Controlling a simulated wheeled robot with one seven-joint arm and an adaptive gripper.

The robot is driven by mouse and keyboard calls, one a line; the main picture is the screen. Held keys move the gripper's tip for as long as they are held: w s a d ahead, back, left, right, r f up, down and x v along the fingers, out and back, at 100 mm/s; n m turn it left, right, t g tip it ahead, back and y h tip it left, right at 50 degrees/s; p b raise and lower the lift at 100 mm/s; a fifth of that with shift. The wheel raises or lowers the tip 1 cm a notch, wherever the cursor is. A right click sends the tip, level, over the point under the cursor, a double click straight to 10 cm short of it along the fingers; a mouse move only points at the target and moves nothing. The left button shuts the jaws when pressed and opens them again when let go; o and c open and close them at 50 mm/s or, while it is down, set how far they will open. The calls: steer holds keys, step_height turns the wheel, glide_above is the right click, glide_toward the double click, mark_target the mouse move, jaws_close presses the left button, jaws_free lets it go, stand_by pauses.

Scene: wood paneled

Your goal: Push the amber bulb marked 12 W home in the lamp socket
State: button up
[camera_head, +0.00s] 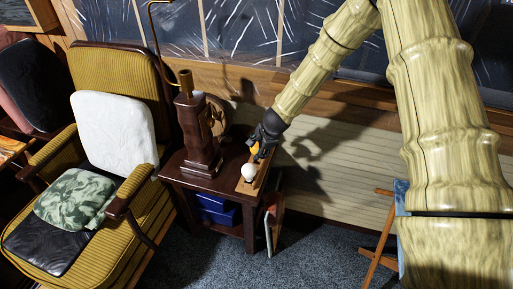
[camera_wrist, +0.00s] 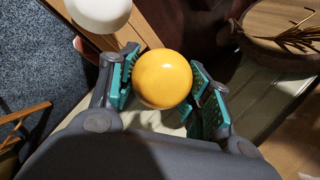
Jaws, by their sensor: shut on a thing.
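The amber bulb (camera_wrist: 163,79) sits between the teal pads of my gripper (camera_wrist: 164,88), which is shut on it. In the head view a small patch of amber (camera_head: 255,149) shows at the tip of my gripper (camera_head: 258,146), over the right side of the dark side table. The 12 W marking cannot be read, and the bulb's base is hidden. A dark brown lamp (camera_head: 201,135) stands on the table, left of my gripper. A brown cylinder (camera_head: 186,83) tops it; I cannot tell whether this is the socket.
A white bulb (camera_head: 249,172) stands on a narrow wooden board (camera_head: 247,187) beside my gripper; it also shows in the wrist view (camera_wrist: 98,12). The side table (camera_head: 180,172) has a blue box (camera_head: 215,210) below. A mustard armchair (camera_head: 122,68) stands left. A thin brass rod (camera_head: 153,35) rises behind the lamp.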

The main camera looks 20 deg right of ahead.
steer(key=shift+a, duration=0.1)
stand_by(0.4)
steer(key=shift+f+b, duration=1.35)
steer(key=shift+f, duration=1.15)
steer(key=o, duration=1.1)
steer(key=shift+r, duration=0.1)
steer(key=v, duration=1.1)
steer(key=shift+s+r, duration=0.25)
steer(key=shift+r, duration=0.1)
